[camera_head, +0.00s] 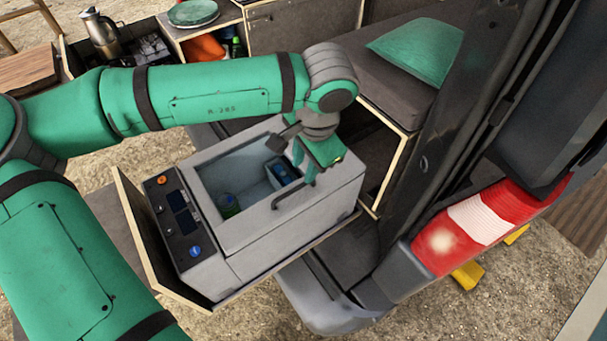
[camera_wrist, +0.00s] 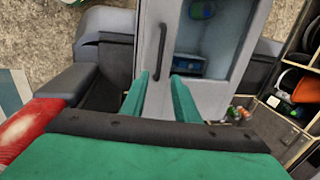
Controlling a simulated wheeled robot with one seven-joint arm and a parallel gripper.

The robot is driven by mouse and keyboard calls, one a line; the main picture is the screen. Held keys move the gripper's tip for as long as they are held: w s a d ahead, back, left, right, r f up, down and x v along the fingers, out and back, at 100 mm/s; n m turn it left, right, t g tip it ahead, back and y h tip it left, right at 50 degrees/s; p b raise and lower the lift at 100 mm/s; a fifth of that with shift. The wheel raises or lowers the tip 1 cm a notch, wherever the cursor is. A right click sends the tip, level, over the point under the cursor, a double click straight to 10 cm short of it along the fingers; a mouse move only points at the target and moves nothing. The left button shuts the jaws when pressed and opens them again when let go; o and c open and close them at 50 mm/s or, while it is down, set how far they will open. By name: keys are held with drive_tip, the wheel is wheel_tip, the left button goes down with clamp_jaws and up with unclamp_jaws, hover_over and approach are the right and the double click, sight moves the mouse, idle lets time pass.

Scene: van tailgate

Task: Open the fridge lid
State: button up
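The fridge (camera_head: 290,235) is a grey box with a dark control panel (camera_head: 178,220) at its left end. Its top (camera_head: 245,235) lies flat, a grey frame around a large rectangle that shows the inside; I cannot tell whether clear glass covers it. No raised lid shows. A dark bar handle (camera_head: 290,194) runs along the front side of the frame; it also shows in the wrist view (camera_wrist: 162,45). My gripper (camera_head: 303,170) is over the handle's right end. In the wrist view its green fingers (camera_wrist: 163,76) are apart, with the handle's near end between them; contact is unclear.
A green bottle (camera_head: 229,204) and a blue item (camera_head: 282,172) are inside the fridge. The fridge stands in a wooden-sided tray (camera_head: 140,230). A dark van pillar and red-white tail light (camera_head: 475,225) are at the right. A cushioned bench (camera_head: 375,85) is behind.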

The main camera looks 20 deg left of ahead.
sight(299, 187)
drive_tip(key=f, duration=0.2)
drive_tip(key=a+f, duration=0.1)
drive_tip(key=f, duration=0.5)
drive_tip(key=shift+w+a, duration=0.15)
drive_tip(key=shift+w, duration=0.1)
drive_tip(key=shift+c, duration=0.3)
clamp_jaws()
